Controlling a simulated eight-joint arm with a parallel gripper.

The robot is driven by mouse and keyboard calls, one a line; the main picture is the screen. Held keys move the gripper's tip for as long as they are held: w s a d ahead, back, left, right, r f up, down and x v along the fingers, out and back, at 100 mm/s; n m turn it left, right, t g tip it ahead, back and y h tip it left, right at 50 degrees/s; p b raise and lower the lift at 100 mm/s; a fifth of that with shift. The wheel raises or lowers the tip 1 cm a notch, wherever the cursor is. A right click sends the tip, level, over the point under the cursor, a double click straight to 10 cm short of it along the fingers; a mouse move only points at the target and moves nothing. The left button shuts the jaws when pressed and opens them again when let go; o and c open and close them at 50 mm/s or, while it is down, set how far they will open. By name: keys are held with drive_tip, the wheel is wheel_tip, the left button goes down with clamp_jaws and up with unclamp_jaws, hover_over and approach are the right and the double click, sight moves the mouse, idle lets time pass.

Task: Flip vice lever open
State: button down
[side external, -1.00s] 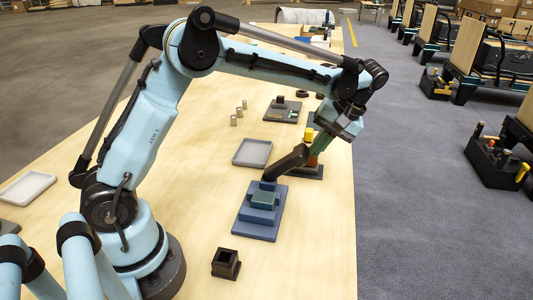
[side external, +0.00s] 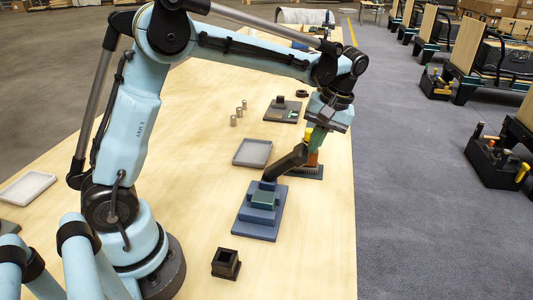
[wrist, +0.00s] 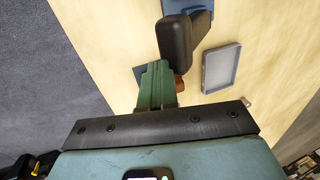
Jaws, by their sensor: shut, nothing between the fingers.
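The vice is a stepped blue body (side external: 260,222) with a dark green block (side external: 263,199) on it. Its black lever (side external: 287,164) slants up from the back of the body toward the right; its rounded end shows in the wrist view (wrist: 177,42). My gripper (side external: 315,148) has green fingers, which are shut and empty and point down just right of the lever's raised end. In the wrist view the fingertips (wrist: 157,68) appear close beside the lever end; I cannot tell whether they touch. The vice body is mostly out of the wrist view.
A brown-orange thing on a dark base (side external: 310,172) stands behind the fingers, partly hidden. A grey tray (side external: 234,153) lies left of the lever. A dark square holder (side external: 226,264) stands in front of the vice. Several small cylinders stand farther back. The table's right edge is near.

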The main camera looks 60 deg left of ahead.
drive_tip(key=shift+s+a+r, duration=0.15)
drive_tip(key=shift+s+a+r+t+h, duration=0.75)
drive_tip(key=shift+r+t+h, duration=0.05)
drive_tip(key=shift+r, duration=0.05)
drive_tip(key=s+a+r+t+h, duration=0.2)
drive_tip(key=s+a+t+h, duration=0.4)
drive_tip(key=s+a, duration=0.2)
drive_tip(key=shift+s+a+t+h, duration=0.15)
drive_tip(key=shift+s+t+h, duration=0.05)
drive_tip(key=shift+t+h, duration=0.1)
drive_tip(key=shift+r, duration=0.75)
